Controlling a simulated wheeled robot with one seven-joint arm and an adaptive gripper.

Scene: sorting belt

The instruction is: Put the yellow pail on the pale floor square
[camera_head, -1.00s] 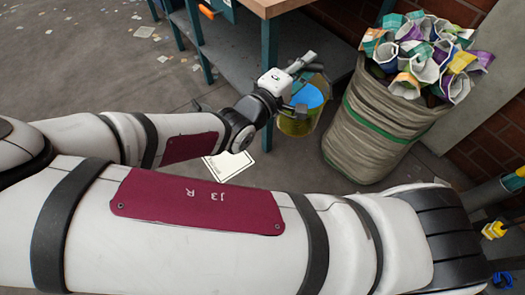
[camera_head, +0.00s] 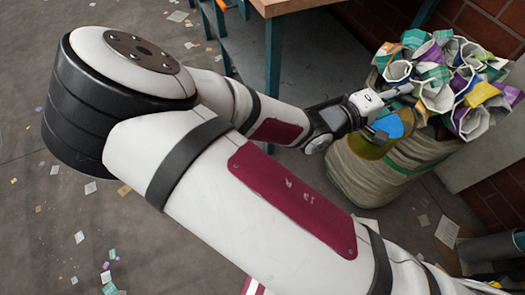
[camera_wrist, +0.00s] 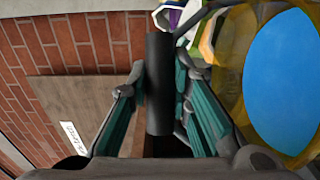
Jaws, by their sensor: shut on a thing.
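The yellow pail (camera_head: 368,149), with a blue round inside, hangs in front of the bulging sack in the head view. It shows large and see-through yellow at the right of the wrist view (camera_wrist: 232,82). My gripper (camera_head: 392,95) is shut on the pail's dark cylindrical handle grip (camera_wrist: 160,75), which lies between the fingers in the wrist view. The pail is tilted and held above the floor. The pale floor square is not clearly visible; my arm covers much of the floor.
A tall sack (camera_head: 350,175) filled with colourful cartons stands right behind the pail. A wooden-topped table with teal legs (camera_head: 272,60) is left of it. A brick wall (camera_head: 485,25) is at the right. Scraps of paper litter the grey floor (camera_head: 50,110).

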